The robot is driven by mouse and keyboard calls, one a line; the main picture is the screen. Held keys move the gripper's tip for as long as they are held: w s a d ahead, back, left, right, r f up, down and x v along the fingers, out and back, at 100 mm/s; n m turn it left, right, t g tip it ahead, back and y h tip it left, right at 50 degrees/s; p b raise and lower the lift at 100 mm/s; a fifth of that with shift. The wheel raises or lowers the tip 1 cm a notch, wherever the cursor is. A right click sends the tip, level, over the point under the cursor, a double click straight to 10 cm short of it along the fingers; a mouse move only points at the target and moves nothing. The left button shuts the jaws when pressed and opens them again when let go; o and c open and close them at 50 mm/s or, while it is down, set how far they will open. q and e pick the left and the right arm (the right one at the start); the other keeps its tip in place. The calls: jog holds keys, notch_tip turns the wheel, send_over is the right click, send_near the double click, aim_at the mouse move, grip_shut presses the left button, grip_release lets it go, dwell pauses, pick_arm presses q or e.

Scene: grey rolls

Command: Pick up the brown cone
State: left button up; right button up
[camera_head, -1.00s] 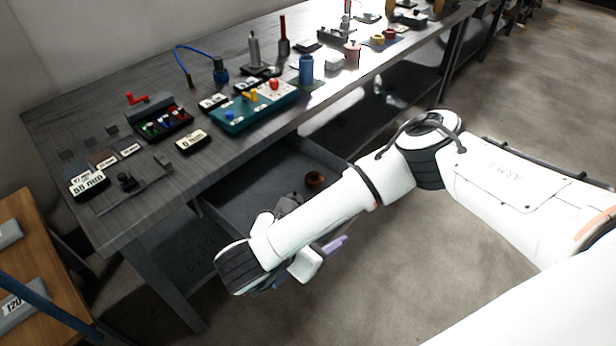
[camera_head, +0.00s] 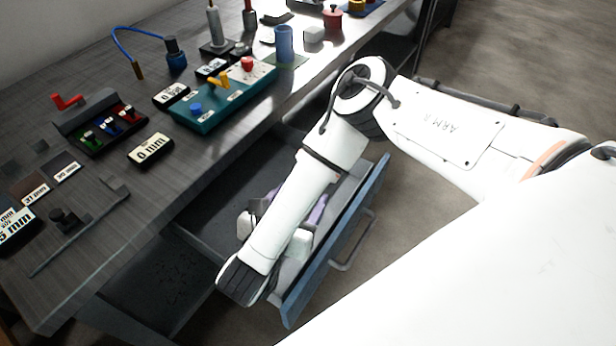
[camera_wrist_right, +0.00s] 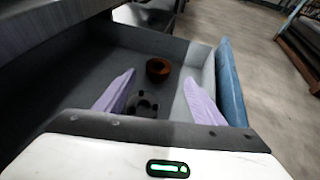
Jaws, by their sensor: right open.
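The brown cone (camera_wrist_right: 158,69) shows in the right wrist view as a small round reddish-brown piece with a dark hollow top, on the floor of an open drawer. My right gripper (camera_wrist_right: 160,80) has its two lilac fingers spread, one to each side of the line to the cone. The cone lies just beyond the fingertips, apart from both. In the head view my right gripper (camera_head: 297,208) is over the drawer, partly behind my own arm, which hides the cone. My left gripper is in neither view.
The drawer's blue front (camera_head: 345,240) and pale side wall (camera_wrist_right: 200,68) border the space around my gripper. The grey workbench (camera_head: 165,195) overhangs the drawer's back. A dark piece with round knobs (camera_wrist_right: 146,104) shows between the fingers. Bare floor lies beyond the drawer front.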

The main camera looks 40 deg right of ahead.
jog(key=b+x, duration=0.1)
jog(key=x, duration=0.1)
jog(key=b+x, duration=0.1)
jog(key=shift+d+f, duration=0.25)
jog(key=shift+f, duration=0.2)
jog(key=shift+w+d+b, duration=0.45)
jog(key=b+x, duration=0.3)
jog(key=shift+w+d+f+b, duration=0.1)
jog(key=shift+w+b, duration=0.15)
jog(key=shift+b, duration=0.05)
jog(key=shift+w+d, duration=0.3)
jog(key=shift+d, duration=0.05)
jog(key=shift+w+d+f, duration=0.1)
jog(key=shift+w+d, duration=0.25)
jog(key=shift+d, duration=0.1)
jog(key=c, duration=1.3)
